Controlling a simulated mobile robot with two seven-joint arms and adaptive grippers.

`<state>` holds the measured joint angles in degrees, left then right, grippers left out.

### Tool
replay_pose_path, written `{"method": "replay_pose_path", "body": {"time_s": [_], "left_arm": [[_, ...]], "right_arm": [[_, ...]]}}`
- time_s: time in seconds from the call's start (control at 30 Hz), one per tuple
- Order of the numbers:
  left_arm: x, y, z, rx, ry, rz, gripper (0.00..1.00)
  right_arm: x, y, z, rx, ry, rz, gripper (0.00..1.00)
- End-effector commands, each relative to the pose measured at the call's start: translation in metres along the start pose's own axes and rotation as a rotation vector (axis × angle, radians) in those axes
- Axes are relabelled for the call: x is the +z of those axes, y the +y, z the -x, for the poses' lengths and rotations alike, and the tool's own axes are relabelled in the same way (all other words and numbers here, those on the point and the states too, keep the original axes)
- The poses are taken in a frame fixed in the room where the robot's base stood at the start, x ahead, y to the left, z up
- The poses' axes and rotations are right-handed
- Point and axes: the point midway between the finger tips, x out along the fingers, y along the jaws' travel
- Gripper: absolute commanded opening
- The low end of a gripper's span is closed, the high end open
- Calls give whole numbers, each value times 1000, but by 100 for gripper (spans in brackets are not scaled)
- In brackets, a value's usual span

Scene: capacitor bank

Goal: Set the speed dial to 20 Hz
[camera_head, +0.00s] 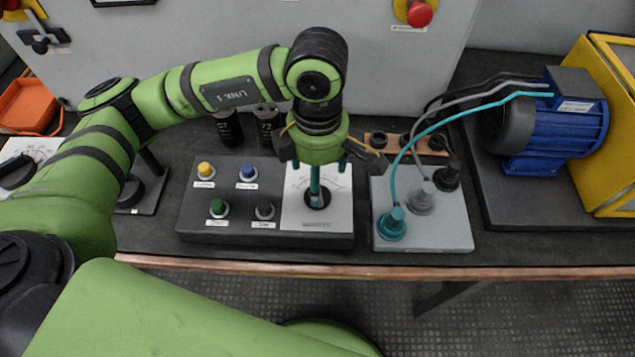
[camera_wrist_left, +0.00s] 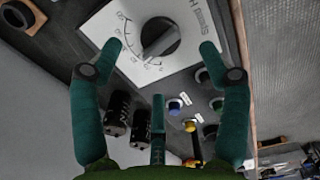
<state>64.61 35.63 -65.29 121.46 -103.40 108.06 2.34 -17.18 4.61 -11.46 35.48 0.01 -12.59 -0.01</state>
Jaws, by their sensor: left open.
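The speed dial is a dark round knob (camera_head: 317,198) on a white scale plate (camera_head: 335,212), at the right end of a dark control box (camera_head: 265,238). In the wrist view the knob (camera_wrist_left: 160,38) shows a pale pointer mark, with a curved scale on its left; the value it points to is too small to read surely. My left gripper (camera_head: 318,172) points down over the dial and partly hides it and the scale. In the wrist view its teal fingers (camera_wrist_left: 160,58) are spread on either side of the knob, apart from it. My right gripper is not in view.
Yellow (camera_head: 205,170), blue (camera_head: 247,173), green (camera_head: 218,208) and dark (camera_head: 265,211) controls sit left of the dial. A grey terminal box (camera_head: 440,232) with cables stands right, before a blue motor (camera_head: 560,120). Black capacitors (camera_head: 228,128) stand behind. The bench's front edge (camera_head: 400,272) is close.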

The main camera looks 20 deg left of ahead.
Motion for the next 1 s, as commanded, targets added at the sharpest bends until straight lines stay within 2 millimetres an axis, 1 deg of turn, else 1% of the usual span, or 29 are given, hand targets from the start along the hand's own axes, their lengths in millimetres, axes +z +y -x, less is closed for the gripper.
{"method": "replay_pose_path", "body": {"time_s": [0.03,0.1,0.2,0.33,0.5,1.0], "left_arm": [[1,1,12,6,-2,-2,76],[1,1,27,5,-2,-2,76],[0,1,44,4,-1,-1,76],[0,1,58,2,-1,0,76],[0,0,65,0,1,0,76],[0,0,66,0,1,0,76]], "right_arm": [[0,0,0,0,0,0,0],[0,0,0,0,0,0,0],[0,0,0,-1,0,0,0],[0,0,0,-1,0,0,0],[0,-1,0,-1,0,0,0],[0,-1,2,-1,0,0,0]]}}
